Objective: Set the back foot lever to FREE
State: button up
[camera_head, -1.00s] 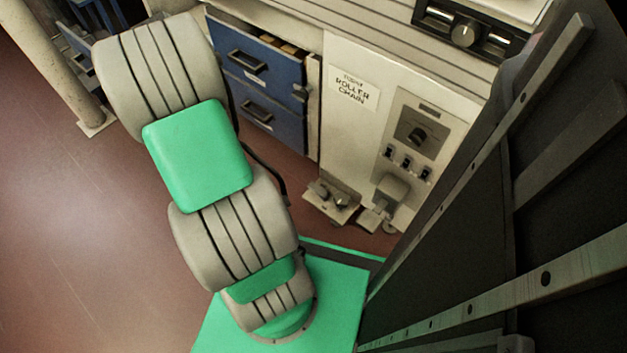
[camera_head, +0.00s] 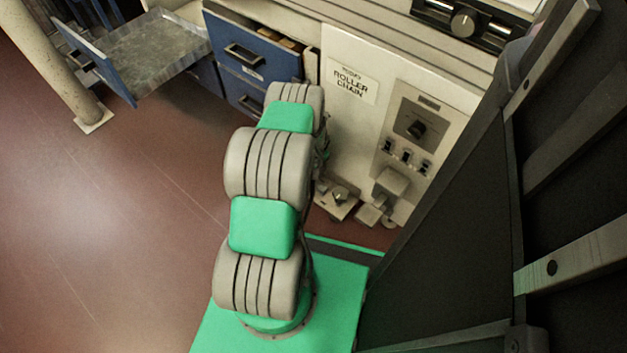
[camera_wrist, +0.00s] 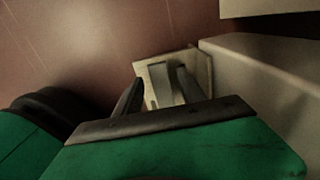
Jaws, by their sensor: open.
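At the foot of the cream cabinet, a low foot unit with a small lever (camera_head: 340,196) shows in the head view. A second, blocky foot part (camera_head: 370,214) sits to its right. I cannot tell which is the back lever, and no FREE mark is readable. In the wrist view my gripper (camera_wrist: 160,90) is open, with its two fingers apart. A pale plate (camera_wrist: 199,60) with an upright grey part (camera_wrist: 160,85) shows just past and between the fingers. I cannot tell whether they touch. In the head view my arm hides the gripper.
The cream cabinet (camera_head: 350,125) labelled ROLLER CHAIN carries a dial and several switches. Blue drawers (camera_head: 243,60) stand to its left, and one drawer (camera_head: 155,45) is pulled out. A large dark framed panel (camera_head: 440,200) closes off the right. Floor at the left is clear.

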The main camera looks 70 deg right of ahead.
grip_shut()
dwell(0.5)
